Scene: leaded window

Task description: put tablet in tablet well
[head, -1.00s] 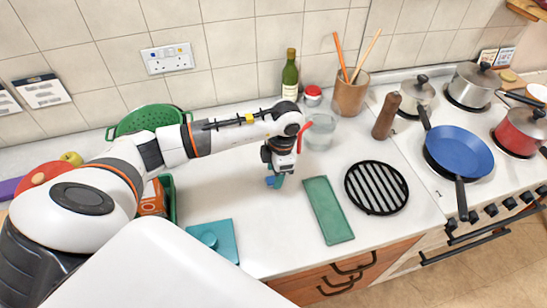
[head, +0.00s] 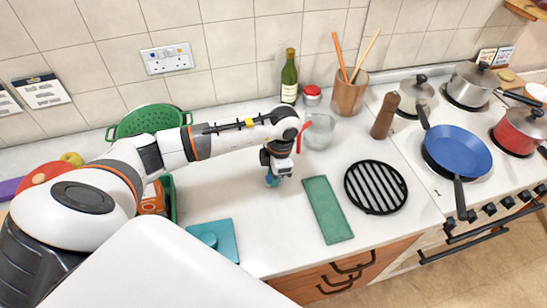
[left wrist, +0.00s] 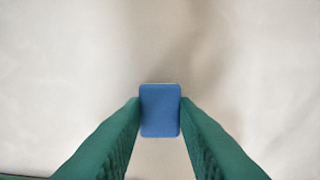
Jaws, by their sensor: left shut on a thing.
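A small blue tablet (left wrist: 160,110), a block with rounded corners, is between the green fingertips of my left gripper (left wrist: 160,112) in the left wrist view. The fingers are shut on its two sides. In the head view my left gripper (head: 272,181) points down over the white worktop, left of the green mat, and the tablet is mostly hidden there. A teal square block (head: 226,232) with a round feature on it lies near the front edge, below and left of the gripper. I cannot tell whether that feature is the tablet well. My right gripper is not in view.
A green mat (head: 328,210) and a black round rack (head: 376,187) lie right of the gripper. A glass bowl (head: 319,134), a wine bottle (head: 289,78) and a wooden pot (head: 349,95) stand behind. Worktop (head: 240,190) between gripper and teal block is clear.

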